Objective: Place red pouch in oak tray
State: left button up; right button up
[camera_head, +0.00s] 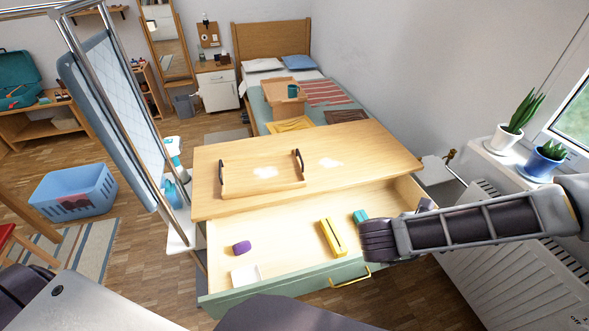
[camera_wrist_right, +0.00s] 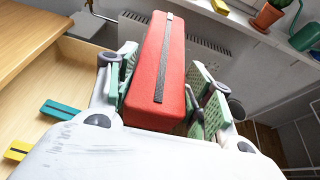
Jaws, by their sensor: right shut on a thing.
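A red pouch (camera_wrist_right: 171,75) with a dark zip strip fills the middle of the right wrist view. My right gripper (camera_wrist_right: 160,98) has its green-padded fingers on both sides of it and is shut on it. The pouch does not show in the head view, where my right arm reaches in over the drawer's right end and its fingers are hidden. The oak tray (camera_head: 240,190), with two dark handles, lies on the dresser top; its floor looks bare except for a bright light patch. My left gripper is not in view.
The dresser's drawer (camera_head: 292,272) is open, holding a purple item (camera_head: 241,247), a white item (camera_head: 246,274), a yellow case (camera_head: 333,238) and a teal item (camera_head: 360,216). A mirror stands left of the dresser. Potted plants (camera_head: 517,127) stand on the right sill. The dresser top (camera_head: 375,155) is clear right of the tray.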

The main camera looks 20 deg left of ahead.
aim_at(263, 173)
jog(key=j, duration=1)
jog(key=k+j, duration=0.15)
jog(key=j, duration=0.85)
